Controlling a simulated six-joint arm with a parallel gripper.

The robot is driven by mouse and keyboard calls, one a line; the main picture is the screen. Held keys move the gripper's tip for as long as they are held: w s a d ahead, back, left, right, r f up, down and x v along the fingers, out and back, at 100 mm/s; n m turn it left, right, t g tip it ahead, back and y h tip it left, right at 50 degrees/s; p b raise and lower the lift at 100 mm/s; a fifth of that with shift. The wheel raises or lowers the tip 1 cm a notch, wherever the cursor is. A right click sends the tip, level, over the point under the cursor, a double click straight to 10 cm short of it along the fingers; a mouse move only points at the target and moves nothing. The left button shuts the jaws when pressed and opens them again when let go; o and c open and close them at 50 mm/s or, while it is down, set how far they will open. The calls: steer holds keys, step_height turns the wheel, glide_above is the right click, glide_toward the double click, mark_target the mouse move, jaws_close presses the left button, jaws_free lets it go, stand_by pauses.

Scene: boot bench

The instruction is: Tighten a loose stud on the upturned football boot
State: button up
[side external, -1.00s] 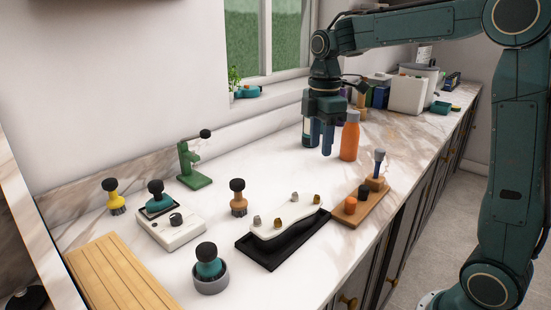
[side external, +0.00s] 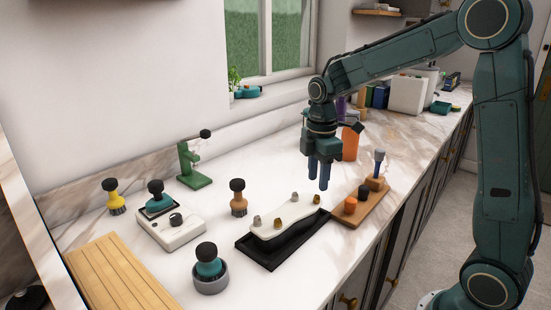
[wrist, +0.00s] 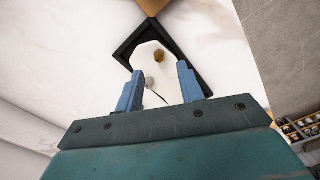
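The upturned boot's white sole (side external: 287,217) lies in a black tray (side external: 268,257) on the counter, with several brass and grey studs standing up from it. I cannot tell which stud is loose.
A wooden block (side external: 361,204) with a blue-grey-handled tool (side external: 378,160) and dark and orange pieces stands right of the tray. An orange bottle (side external: 350,143) is behind my gripper. Brushes, a white device (side external: 172,229), a green stand (side external: 190,168) and a slatted board (side external: 119,278) occupy the left.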

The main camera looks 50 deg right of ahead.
mark_target(316, 195)
steer(key=shift+f, duration=2.45)
jaws_close()
